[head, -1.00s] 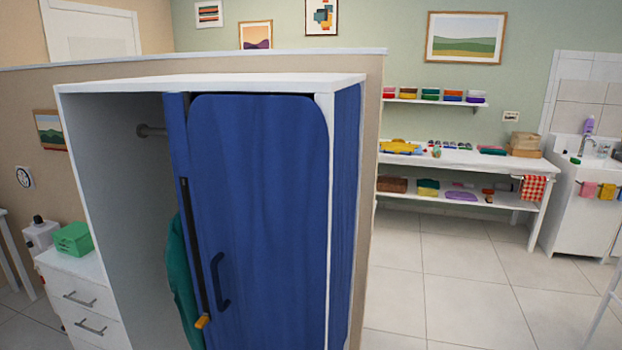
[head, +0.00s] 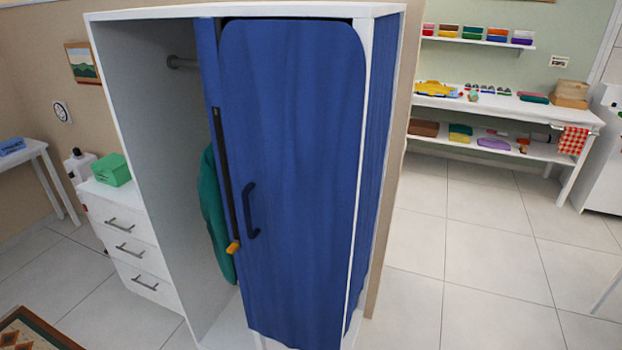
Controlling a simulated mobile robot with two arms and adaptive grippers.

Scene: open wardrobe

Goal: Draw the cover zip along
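A blue cover (head: 300,180) hangs over the right part of the open white wardrobe (head: 150,150) in the head view. A dark zip track (head: 225,170) runs down near the cover's left edge. An orange zip pull (head: 233,247) sits at the bottom end of the track. A dark curved handle (head: 250,210) is on the cover just right of the track. A green garment (head: 211,205) hangs inside, partly hidden behind the cover. Neither of my grippers shows in the head view.
White drawers (head: 124,232) with a green box (head: 110,169) on top stand left of the wardrobe. A patterned rug (head: 35,335) lies at the lower left. A white shelf table (head: 490,105) stands at the back right. Tiled floor (head: 480,260) on the right is clear.

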